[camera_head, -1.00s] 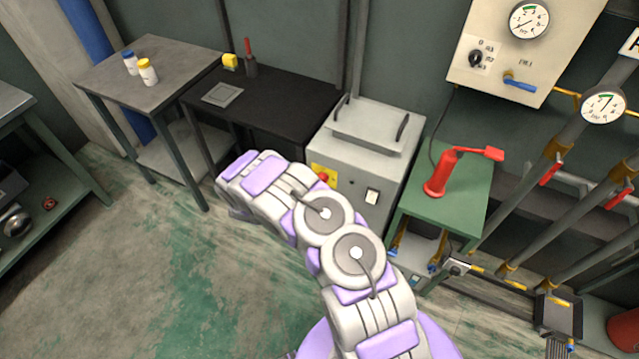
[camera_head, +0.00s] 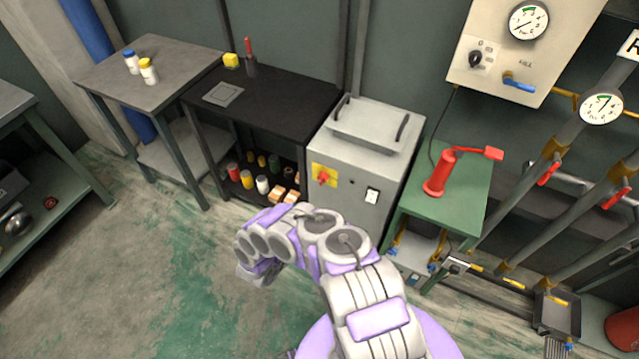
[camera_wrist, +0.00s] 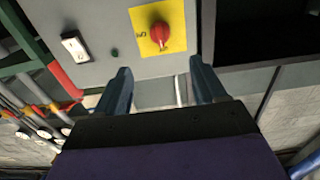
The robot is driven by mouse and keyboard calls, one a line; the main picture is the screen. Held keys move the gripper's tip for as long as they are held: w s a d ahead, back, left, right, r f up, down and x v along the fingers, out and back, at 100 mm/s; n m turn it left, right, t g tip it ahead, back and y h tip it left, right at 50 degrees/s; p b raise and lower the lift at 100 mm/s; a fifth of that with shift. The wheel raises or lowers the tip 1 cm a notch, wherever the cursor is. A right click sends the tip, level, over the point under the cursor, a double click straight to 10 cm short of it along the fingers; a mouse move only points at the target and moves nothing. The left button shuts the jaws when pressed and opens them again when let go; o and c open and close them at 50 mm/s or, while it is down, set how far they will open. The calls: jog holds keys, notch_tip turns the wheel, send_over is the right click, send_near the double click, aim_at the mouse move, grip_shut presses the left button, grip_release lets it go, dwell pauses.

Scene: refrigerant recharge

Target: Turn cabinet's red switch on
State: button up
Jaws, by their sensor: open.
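The cabinet (camera_head: 347,205) is a grey metal box with a lid and two dark handles, between the black table and the green stand. Its red switch (camera_head: 323,176) sits on a yellow plate at the upper left of the front face. In the wrist view, the red switch (camera_wrist: 159,35) is a rotary knob on the yellow plate, beyond my fingertips and roughly centred between them. My gripper (camera_wrist: 157,80) is open and empty, with both dark fingers apart and not touching the knob. In the head view my arm's end is in front of the cabinet; the fingers are hidden.
A white rocker switch (camera_wrist: 74,46) and a small dark button (camera_wrist: 115,52) are on the same face. A black table (camera_head: 290,97) with a shelf of jars stands left. A green stand (camera_head: 465,205) with a red tool (camera_head: 440,173) stands right. Open floor lies in front.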

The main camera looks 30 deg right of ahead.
aim_at(320, 183)
jog(key=b+x, duration=0.3)
jog(key=x, duration=1.2)
jog(key=shift+b, duration=0.3)
jog(key=shift+c, duration=0.3)
jog(key=c, duration=1)
